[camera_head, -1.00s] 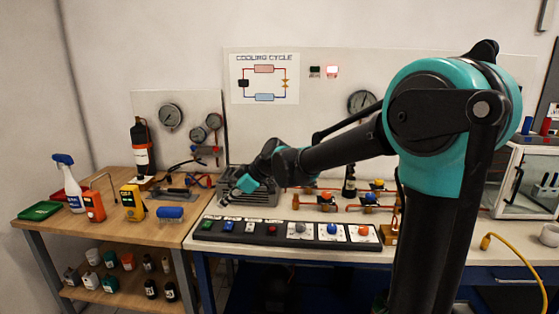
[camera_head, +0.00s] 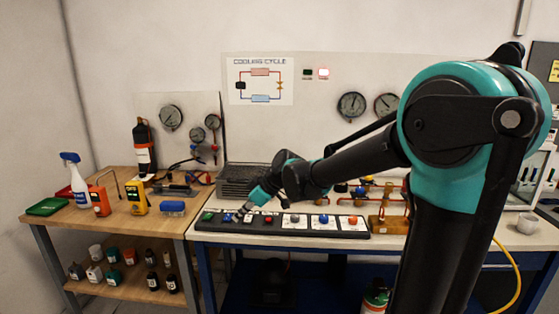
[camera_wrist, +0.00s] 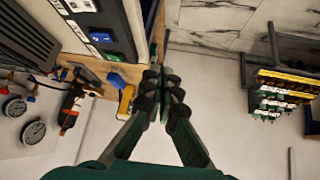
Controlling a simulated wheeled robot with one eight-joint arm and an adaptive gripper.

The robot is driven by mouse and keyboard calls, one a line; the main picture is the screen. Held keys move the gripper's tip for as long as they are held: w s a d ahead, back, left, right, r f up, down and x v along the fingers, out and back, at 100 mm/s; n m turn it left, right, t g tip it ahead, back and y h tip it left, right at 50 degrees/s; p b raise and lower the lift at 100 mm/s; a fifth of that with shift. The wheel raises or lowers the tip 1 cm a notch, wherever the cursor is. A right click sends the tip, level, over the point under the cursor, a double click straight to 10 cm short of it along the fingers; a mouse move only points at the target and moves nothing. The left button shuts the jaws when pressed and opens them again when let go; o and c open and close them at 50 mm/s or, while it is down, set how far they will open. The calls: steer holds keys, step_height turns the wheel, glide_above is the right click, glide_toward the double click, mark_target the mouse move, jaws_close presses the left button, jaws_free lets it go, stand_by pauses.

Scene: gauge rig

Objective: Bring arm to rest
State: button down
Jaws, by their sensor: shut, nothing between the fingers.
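My gripper (camera_head: 241,212) is at the end of my outstretched teal-and-black arm, pointing down and left. In the head view it appears over or just in front of the left part of the black control panel (camera_head: 268,231); the gap between them cannot be judged. In the wrist view my gripper (camera_wrist: 163,88) has its dark fingertips together, with nothing between them. The control panel also shows in the wrist view (camera_wrist: 113,45), at the upper left, apart from the fingers.
A grey finned block (camera_head: 235,187) stands behind the panel. Copper piping with valves (camera_head: 378,192) lies to the right. The wooden table (camera_head: 130,220) at left holds a spray bottle (camera_head: 75,180), a yellow meter (camera_head: 135,198) and a green tray (camera_head: 48,206).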

steer(key=s+d+f+m+h, duration=0.2)
steer(key=s+d+f+m, duration=0.3)
steer(key=d, duration=0.5)
steer(key=s+d+f+m+t+h, duration=0.1)
steer(key=s+d+f+m+h, duration=0.2)
steer(key=d, duration=0.8)
steer(key=s+d+f+m+h, duration=0.2)
steer(key=s+d+f+m, duration=0.5)
steer(key=s+d+f, duration=0.1)
steer(key=s+d, duration=0.1)
steer(key=d, duration=0.1)
steer(key=shift+s+d+t+h, duration=0.25)
steer(key=shift+d+t+h, duration=0.05)
steer(key=shift+h, duration=0.1)
steer(key=c, duration=2.3)
jaws_free()
steer(key=shift+r, duration=0.1)
